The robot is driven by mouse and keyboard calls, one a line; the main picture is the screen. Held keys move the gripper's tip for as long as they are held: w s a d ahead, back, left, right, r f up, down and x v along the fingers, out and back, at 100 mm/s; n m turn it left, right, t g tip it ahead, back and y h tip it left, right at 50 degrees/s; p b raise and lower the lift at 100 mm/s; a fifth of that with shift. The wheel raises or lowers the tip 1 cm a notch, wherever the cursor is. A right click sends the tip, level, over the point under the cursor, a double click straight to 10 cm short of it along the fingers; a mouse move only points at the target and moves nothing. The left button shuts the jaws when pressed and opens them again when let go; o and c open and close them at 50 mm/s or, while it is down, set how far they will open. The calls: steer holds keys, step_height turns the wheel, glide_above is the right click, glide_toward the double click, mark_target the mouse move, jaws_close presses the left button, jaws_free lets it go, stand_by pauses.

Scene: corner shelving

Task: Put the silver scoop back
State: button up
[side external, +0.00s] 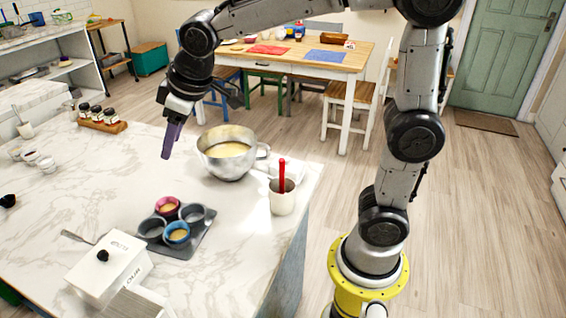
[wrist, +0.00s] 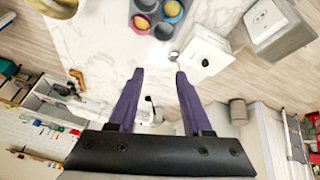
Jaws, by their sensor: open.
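A small silver utensil (side external: 76,237), which looks like the scoop, lies on the marble counter beside a white lidded box (side external: 108,268). Only part of it shows clearly. In the wrist view, a small silver piece (wrist: 174,57) shows at the edge of the white box (wrist: 205,50). The box has a black knob and dark lettering that I cannot read. My gripper (side external: 167,150) has purple fingers and hangs above the counter, left of the metal mixing bowl. In the wrist view, the fingers of my gripper (wrist: 160,74) are apart with nothing held between them.
A dark tray (side external: 196,243) holds several coloured cups, right of the utensil. The mixing bowl (side external: 227,152) and a white crock (side external: 283,200) with a red-handled tool stand near the right edge. A jar rack (side external: 103,121) stands at the back. The counter's left middle is mostly clear.

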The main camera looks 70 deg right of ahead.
steer(key=s+d+f+m, duration=0.2)
steer(key=s, duration=0.9)
steer(key=s+d+f+m, duration=0.1)
steer(key=s+d, duration=0.2)
steer(key=s, duration=0.9)
steer(key=shift+s+d+f+m, duration=0.15)
steer(key=shift+d+f+m, duration=0.2)
steer(key=shift+m, duration=0.05)
